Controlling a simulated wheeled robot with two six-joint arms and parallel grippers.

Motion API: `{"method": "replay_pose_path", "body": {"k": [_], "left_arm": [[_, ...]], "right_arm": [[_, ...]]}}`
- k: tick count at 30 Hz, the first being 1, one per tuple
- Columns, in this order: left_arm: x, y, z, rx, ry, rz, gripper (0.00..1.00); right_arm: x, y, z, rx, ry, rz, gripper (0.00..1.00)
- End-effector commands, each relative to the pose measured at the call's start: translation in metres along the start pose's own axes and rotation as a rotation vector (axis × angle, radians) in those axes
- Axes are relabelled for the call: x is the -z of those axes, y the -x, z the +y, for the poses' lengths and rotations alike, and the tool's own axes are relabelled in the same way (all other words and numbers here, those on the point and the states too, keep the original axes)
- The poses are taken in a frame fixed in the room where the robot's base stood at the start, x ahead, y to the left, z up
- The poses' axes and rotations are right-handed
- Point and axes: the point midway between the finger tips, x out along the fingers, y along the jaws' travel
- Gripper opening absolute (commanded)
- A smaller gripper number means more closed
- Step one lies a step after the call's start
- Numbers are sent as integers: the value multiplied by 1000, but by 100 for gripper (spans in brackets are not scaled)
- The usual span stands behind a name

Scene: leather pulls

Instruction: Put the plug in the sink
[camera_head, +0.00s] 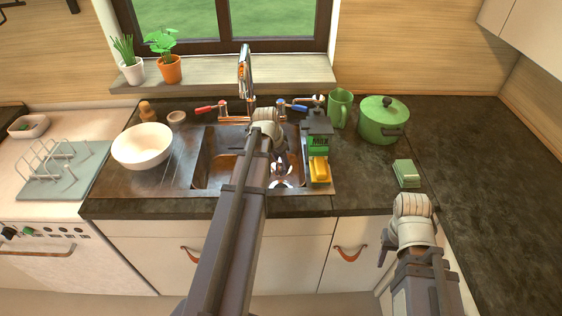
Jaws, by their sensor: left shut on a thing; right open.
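The sink (216,160) is a dark metal basin set in the counter, with a drainboard on its left. My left gripper (281,172) points down inside the right part of the sink outline, and my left arm covers the middle of the basin. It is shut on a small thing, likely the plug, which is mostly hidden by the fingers. Light, shiny curved patches show around the fingertips, and I cannot tell whether they belong to the drain. My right gripper (384,248) is open and empty in front of the counter edge, right of the sink.
A tap (245,75) with red and blue handles stands behind the sink. A white bowl (142,146), green mug (340,107), green pot (382,121) and green sponge (406,173) stand around. The right counter is clear.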

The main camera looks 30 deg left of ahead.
Motion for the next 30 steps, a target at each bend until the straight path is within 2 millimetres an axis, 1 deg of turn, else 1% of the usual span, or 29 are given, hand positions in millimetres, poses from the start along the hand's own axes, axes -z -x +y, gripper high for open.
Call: {"method": "replay_pose_path", "body": {"k": [1, 21, 25, 30], "left_arm": [[-3, -12, 0, 0, 0, 0, 0], [-24, -86, 0, 0, 0, 0, 0], [-27, -97, 0, 0, 0, 0, 0], [-29, -104, 0, 0, 0, 0, 0]], "right_arm": [[1, -12, -1, 0, 0, 0, 50], [5, -88, -8, 0, 0, 0, 50], [6, -100, -10, 0, 1, 0, 50], [6, -108, -10, 0, 1, 0, 50]]}}
